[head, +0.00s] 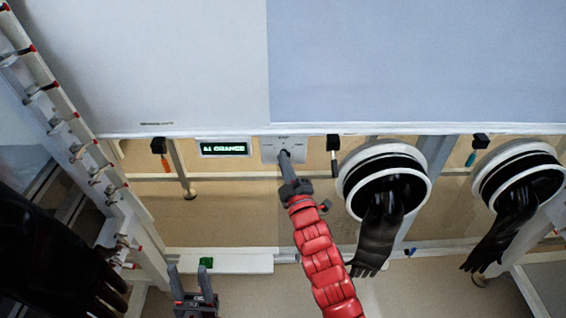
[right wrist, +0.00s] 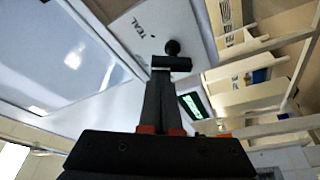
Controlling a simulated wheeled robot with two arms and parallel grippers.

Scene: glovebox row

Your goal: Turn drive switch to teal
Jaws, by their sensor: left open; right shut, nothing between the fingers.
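The drive switch is on a light grey plate (head: 269,154) under the white panel. In the right wrist view its dark round knob (right wrist: 172,46) stands out from the plate, and the word TEAL (right wrist: 127,37) is printed on the plate to the left of the knob. My right gripper (head: 286,161) is shut and empty, its fingertips (right wrist: 171,65) right at the knob; I cannot tell whether they touch it. The gripper hides part of the knob and plate in the head view. My left gripper (head: 192,270) is open and empty, low in the head view.
A green-lit display (head: 224,149) sits left of the plate. Two white-ringed glove ports (head: 357,160) (head: 481,180) with hanging black gloves are to the right. A white ledge (head: 235,263) with a small green object (head: 206,262) lies beyond my left gripper. A rack stands at left.

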